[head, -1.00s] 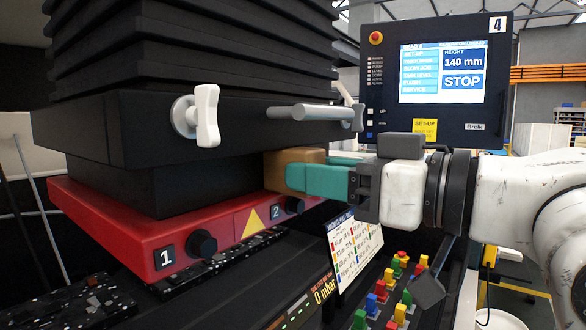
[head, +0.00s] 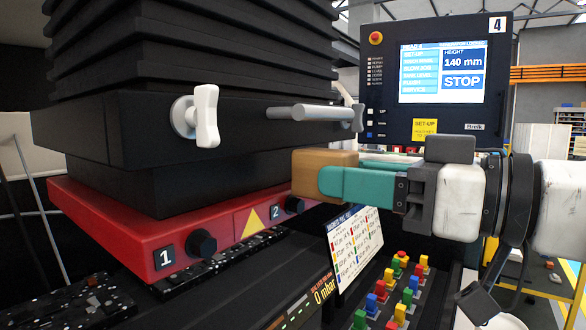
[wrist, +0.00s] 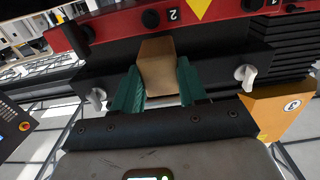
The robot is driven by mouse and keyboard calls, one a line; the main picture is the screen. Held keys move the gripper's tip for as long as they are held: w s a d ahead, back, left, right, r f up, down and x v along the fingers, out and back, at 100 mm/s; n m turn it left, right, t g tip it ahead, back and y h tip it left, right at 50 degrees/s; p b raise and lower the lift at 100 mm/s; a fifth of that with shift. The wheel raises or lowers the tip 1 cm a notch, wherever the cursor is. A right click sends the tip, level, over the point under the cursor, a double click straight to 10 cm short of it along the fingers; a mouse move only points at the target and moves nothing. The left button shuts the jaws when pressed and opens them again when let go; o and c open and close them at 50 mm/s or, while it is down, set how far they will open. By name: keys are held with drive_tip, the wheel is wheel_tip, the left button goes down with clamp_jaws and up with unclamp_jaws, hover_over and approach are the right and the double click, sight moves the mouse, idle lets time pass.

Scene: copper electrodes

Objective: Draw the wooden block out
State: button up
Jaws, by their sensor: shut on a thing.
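The wooden block (head: 318,170) is tan and sits between the teal fingers of my gripper (head: 345,183). In the head view its left end is clear of the black upper body (head: 160,130), in front of the right end of the red base (head: 150,235). In the wrist view the block (wrist: 157,66) lies between both fingertips (wrist: 160,85), with its far end near the red base and black body. From these views I cannot tell whether its far end still touches the machine.
A white handle (head: 206,115) and a grey bar handle (head: 305,113) stick out from the black body. A control panel (head: 440,70) reading 140 mm hangs behind my gripper. Colored knobs (head: 395,290) and a printed sheet (head: 355,245) lie below. A yellow box (wrist: 280,108) shows in the wrist view.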

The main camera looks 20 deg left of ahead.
drive_tip(key=v, duration=0.7)
idle(1.0)
idle(0.3)
